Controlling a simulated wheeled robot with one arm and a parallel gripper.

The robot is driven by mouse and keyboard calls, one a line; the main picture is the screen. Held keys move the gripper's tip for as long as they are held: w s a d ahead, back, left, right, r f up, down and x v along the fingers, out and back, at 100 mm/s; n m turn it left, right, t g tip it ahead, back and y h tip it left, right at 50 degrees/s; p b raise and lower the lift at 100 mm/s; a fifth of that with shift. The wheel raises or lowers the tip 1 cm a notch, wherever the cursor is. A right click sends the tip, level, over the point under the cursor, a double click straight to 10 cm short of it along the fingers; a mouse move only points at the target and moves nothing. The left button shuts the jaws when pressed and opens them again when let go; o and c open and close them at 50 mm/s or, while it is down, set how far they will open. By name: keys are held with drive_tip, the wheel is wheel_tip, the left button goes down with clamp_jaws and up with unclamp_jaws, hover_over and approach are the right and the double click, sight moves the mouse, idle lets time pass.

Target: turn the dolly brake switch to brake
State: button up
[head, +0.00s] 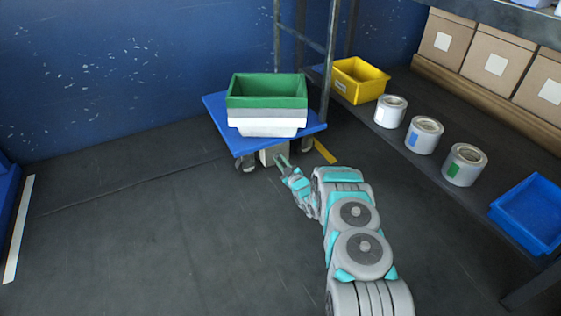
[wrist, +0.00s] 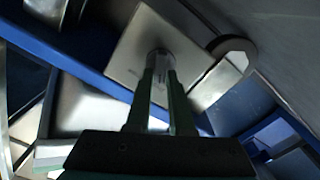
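The blue dolly (head: 215,108) stands by the back wall, bearing a stack of bins with a green one (head: 268,88) on top. A pale brake plate (head: 270,157) hangs at its front edge. In the wrist view, this square plate (wrist: 135,50) fills the upper middle, with a small round brake switch (wrist: 160,58) on it. My gripper (head: 282,160) is at the plate. In the wrist view, its two dark fingers (wrist: 161,76) are apart, one on each side of the switch. Whether they touch it is unclear. The switch's setting is not readable.
A grey rack post (head: 329,65) rises just behind the dolly's right side. The floor (head: 150,230) to the left is clear.

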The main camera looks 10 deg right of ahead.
clamp_jaws()
drive_tip(key=shift+m, duration=0.3)
drive_tip(key=m, duration=0.7)
drive_tip(key=d+m+p, duration=0.1)
drive_tip(key=m, duration=0.3)
drive_tip(key=shift+w, duration=0.2)
drive_tip(key=shift+m, duration=0.3)
idle(0.5)
drive_tip(key=shift+o, duration=2.3)
unclamp_jaws()
drive_tip(key=shift+s+d, duration=0.1)
